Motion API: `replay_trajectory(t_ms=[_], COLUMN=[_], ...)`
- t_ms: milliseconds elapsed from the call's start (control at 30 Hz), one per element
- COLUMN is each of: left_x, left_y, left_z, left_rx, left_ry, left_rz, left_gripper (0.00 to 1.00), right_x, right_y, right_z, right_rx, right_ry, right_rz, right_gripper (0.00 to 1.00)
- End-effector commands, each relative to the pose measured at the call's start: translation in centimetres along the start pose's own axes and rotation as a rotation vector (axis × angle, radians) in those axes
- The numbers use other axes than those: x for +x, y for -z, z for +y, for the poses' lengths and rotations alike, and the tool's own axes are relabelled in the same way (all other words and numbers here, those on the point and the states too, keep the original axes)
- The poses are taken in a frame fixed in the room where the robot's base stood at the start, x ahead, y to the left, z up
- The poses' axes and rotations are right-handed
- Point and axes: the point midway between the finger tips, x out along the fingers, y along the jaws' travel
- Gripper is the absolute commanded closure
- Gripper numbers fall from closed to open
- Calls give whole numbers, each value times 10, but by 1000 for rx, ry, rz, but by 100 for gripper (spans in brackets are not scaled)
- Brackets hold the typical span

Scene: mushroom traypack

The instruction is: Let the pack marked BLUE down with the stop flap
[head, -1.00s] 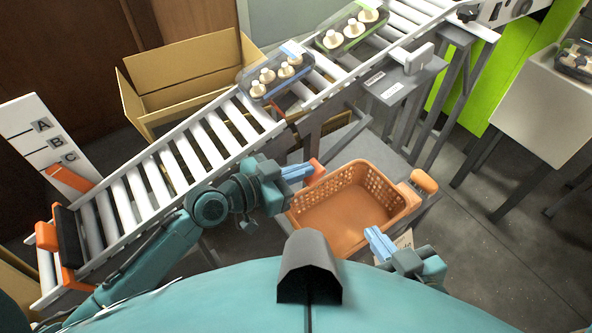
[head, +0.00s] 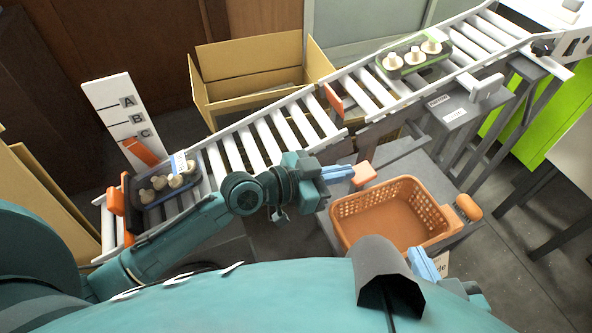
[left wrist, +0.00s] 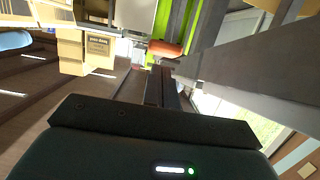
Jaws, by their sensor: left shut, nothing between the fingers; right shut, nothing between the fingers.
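The pack with the blue mark (head: 150,195) lies at the low left end of the roller conveyor, against the dark end stop, with mushrooms in it. A green-marked pack (head: 413,57) sits higher up the rollers. The orange stop flap (head: 333,97) stands up at the conveyor's middle, between the packs. My left gripper (head: 340,173) is shut and empty, beside an orange knob (head: 363,172) that also shows past the fingertips in the left wrist view (left wrist: 166,48). Whether they touch I cannot tell. My right gripper (head: 424,264) is shut and empty near the basket's front.
An orange basket (head: 440,228) stands empty below the conveyor, with another orange knob (head: 467,207) at its right. An open cardboard box (head: 250,80) stands behind the rollers. A board lettered A, B, C (head: 110,92) stands at far left. The middle rollers are clear.

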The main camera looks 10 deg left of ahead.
Motion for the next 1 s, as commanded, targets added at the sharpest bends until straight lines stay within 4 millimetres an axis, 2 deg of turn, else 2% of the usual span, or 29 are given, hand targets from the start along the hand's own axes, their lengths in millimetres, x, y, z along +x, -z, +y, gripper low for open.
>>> replay_trajectory(t_ms=[33, 200, 400, 600, 1000], left_x=[-15, -50, -75, -83, -83], left_y=[-3, -1, 1, 3, 4], left_z=[0, 0, -1, 0, -1], left_rx=[2, 1, 1, -2, -1], left_ry=[0, 1, 2, 1, 2], left_rz=[-7, -4, -1, 2, 3], left_gripper=[100, 100, 100, 100, 100], right_x=[-2, -1, 2, 2, 2], right_y=[-1, -1, -1, -5, -5], right_z=[0, 3, 3, 1, 0], right_rx=[4, 0, -4, -6, -6], right_ry=[-3, -8, -6, -1, 2], right_rz=[-4, -1, 2, -9, -10], right_gripper=[100, 100, 100, 100, 100])
